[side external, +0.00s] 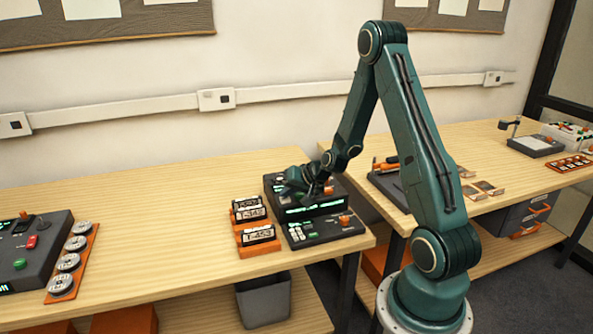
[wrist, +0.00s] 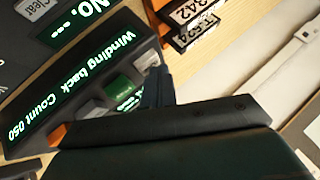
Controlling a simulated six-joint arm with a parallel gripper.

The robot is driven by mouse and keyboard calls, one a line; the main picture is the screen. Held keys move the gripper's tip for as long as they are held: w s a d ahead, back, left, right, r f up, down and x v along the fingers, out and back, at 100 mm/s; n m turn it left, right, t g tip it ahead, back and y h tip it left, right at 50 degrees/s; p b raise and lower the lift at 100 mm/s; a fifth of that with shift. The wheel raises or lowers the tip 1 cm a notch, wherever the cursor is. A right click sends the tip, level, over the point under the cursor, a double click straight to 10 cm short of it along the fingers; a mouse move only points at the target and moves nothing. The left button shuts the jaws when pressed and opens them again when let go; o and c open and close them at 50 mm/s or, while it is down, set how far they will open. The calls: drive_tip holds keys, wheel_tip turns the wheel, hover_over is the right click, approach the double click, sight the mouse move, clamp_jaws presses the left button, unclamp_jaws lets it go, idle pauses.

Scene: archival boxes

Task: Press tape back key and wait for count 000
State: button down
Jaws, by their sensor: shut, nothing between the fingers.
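The dark tape machine (side external: 270,183) stands near the right end of the left table. Its lit green display (wrist: 70,95) in the wrist view reads "Winding back" and "Count 050". A row of keys sits beside the display, among them a green key (wrist: 119,88) and a grey key (wrist: 147,61). My gripper (wrist: 157,72) is shut with nothing held, its tips at the key row beside the green and grey keys. In the side view my gripper (side external: 312,196) is over the machine's top. I cannot tell whether the tips touch a key, and the fingers hide part of the row.
A lower panel (side external: 322,230) with keys and an orange knob stands in front of the machine. Orange holders with labelled cassettes (side external: 256,236) stand to its left. Another dark device (side external: 35,250) and a reel rack (side external: 67,262) are at far left. Table between is clear.

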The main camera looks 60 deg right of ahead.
sight(288, 200)
drive_tip(key=shift+r, duration=0.9)
idle(0.3)
drive_tip(key=shift+r, duration=2.45)
drive_tip(key=shift+a+r, duration=0.1)
drive_tip(key=shift+r, duration=0.05)
